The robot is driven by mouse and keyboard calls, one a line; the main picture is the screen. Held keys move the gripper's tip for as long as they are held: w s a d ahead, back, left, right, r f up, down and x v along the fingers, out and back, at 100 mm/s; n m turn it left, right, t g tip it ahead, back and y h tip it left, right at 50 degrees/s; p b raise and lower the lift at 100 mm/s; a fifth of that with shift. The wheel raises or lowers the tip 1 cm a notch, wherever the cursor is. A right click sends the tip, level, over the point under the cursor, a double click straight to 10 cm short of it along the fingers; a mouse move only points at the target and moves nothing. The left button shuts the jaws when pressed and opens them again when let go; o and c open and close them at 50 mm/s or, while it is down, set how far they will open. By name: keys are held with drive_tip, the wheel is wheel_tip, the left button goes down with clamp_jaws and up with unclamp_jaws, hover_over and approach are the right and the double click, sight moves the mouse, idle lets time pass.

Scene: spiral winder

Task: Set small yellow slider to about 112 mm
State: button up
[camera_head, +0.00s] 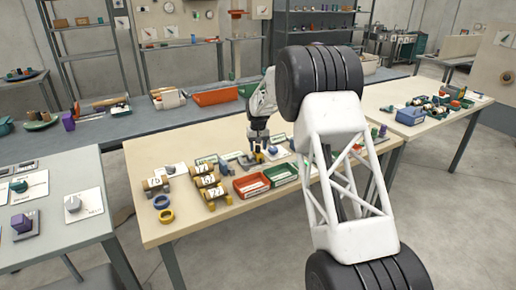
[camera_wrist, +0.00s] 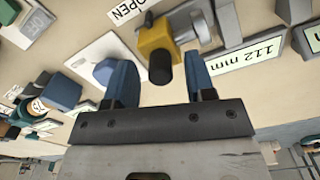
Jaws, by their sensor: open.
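The small yellow slider (camera_wrist: 155,40) sits on a grey metal rail (camera_wrist: 195,22) in the wrist view, with a dark round knob (camera_wrist: 160,70) pointing toward me. My gripper (camera_wrist: 160,84) is open, its two blue fingers apart on either side of the knob; I cannot tell whether either touches it. A card reading 112 mm (camera_wrist: 262,50) lies to the right of the slider. In the head view my gripper (camera_head: 258,146) is above the yellow slider (camera_head: 259,157) on the middle table, and the rail is partly hidden.
In the head view a red bin (camera_head: 251,186) and a green bin (camera_head: 282,174) stand just in front. Wooden rollers with number labels (camera_head: 207,181) are to the left. In the wrist view a blue knob (camera_wrist: 104,70) on a white plate lies left of the slider.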

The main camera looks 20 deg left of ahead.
drive_tip(key=shift+r, duration=3.55)
drive_tip(key=shift+s+d+r, duration=0.15)
drive_tip(key=shift+d+r, duration=0.2)
drive_tip(key=shift+r, duration=0.05)
drive_tip(key=s+d+r+m, duration=0.1)
drive_tip(key=s+d+r, duration=0.9)
drive_tip(key=d+r, duration=0.45)
drive_tip(key=s+d+r+m+t, duration=0.1)
drive_tip(key=s+d+r, duration=0.2)
drive_tip(key=s+d, duration=0.55)
drive_tip(key=s+d+r+m, duration=0.1)
drive_tip(key=s+d+r, duration=0.3)
drive_tip(key=s+d, duration=0.45)
drive_tip(key=s+d+m+t, duration=0.1)
drive_tip(key=s+d, duration=0.3)
drive_tip(key=s, duration=0.5)
drive_tip(key=s+d, duration=0.5)
drive_tip(key=s, duration=0.5)
drive_tip(key=s+d+f, duration=0.3)
drive_tip(key=s, duration=0.7)
drive_tip(key=s+d+f+m, duration=0.1)
drive_tip(key=s+d+f, duration=0.1)
drive_tip(key=s, duration=0.8)
drive_tip(key=shift+d+f+m+t, duration=0.3)
drive_tip(key=shift+d+f, duration=0.1)
drive_tip(key=shift+f, duration=0.4)
